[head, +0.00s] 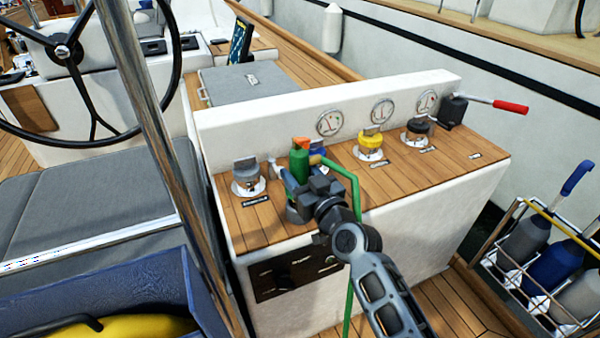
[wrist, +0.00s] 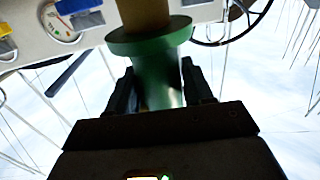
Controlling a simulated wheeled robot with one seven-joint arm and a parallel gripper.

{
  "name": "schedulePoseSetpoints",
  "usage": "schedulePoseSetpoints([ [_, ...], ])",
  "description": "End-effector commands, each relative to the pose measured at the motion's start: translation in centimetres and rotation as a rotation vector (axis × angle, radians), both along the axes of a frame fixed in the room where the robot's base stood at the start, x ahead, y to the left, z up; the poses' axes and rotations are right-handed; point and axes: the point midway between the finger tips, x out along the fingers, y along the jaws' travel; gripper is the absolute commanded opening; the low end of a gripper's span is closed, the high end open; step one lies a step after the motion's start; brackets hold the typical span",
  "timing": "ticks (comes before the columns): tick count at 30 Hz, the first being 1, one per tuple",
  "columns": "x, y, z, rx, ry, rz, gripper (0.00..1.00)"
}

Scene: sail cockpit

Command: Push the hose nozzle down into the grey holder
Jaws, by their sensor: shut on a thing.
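The green hose nozzle (head: 299,160) with an orange top stands roughly upright above the wooden console top in the head view. My gripper (head: 305,183) is shut on it. In the wrist view the green nozzle body (wrist: 155,72) sits between my two fingers, with a wide green flange beyond them. A grey round part, seemingly the grey holder (head: 294,214), shows low beside my gripper at the console's front edge. My gripper and wrist hide most of it, so I cannot tell whether the nozzle touches it or is inside it.
The green hose (head: 355,190) loops right and hangs down the console front. A grey cap (head: 246,177), a yellow cap (head: 370,145) and a black cap (head: 417,131) stand along the console. A steel pole (head: 150,110) rises at left. A bottle rack (head: 535,265) stands at right.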

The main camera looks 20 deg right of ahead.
Motion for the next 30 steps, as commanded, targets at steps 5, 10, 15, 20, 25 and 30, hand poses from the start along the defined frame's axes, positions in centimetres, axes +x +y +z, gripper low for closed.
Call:
schedulePoseSetpoints([
  [5, 0.0, 0.0, -2.0, -0.001, -0.002, 0.0, 0.02],
  [10, 0.0, 0.0, -2.6, 0.0, -0.003, -0.001, 0.02],
  [15, 0.0, 0.0, -2.5, -0.001, -0.003, -0.001, 0.02],
  [20, 0.0, 0.0, -2.5, -0.001, -0.003, -0.001, 0.02],
  [25, 0.0, 0.0, -2.5, -0.001, -0.003, -0.001, 0.02],
  [30, 0.0, 0.0, -2.5, -0.001, -0.003, -0.001, 0.02],
])
